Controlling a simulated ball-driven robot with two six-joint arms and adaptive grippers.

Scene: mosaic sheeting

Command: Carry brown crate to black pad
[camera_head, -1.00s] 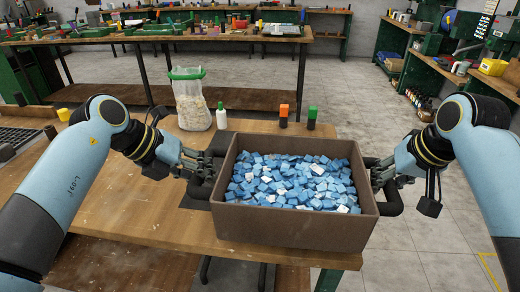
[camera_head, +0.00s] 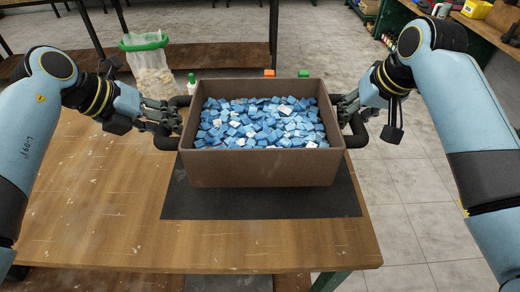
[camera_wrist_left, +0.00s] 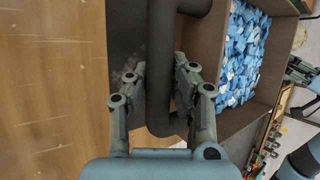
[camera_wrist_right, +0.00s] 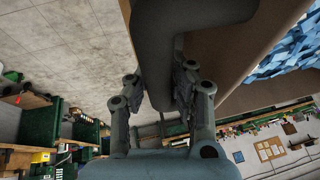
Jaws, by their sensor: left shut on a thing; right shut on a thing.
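The brown crate (camera_head: 262,168), filled with blue and white mosaic pieces (camera_head: 260,122), is level between my two arms in the head view. It is over the black pad (camera_head: 260,205), whose front strip and side margins show. The crate hides the rest of the pad, and I cannot tell whether its bottom touches it. My left gripper (camera_head: 172,116) is shut on the crate's dark left handle (camera_wrist_left: 160,75), which also shows in the left wrist view. My right gripper (camera_head: 346,112) is shut on the right handle (camera_wrist_right: 157,50).
A clear bag with a green rim (camera_head: 148,65) and a white bottle with a green cap (camera_head: 191,84) stand behind the crate to the left. Orange (camera_head: 269,73) and green (camera_head: 303,73) tops show just behind its rim. The wooden table (camera_head: 100,200) is clear at left and front.

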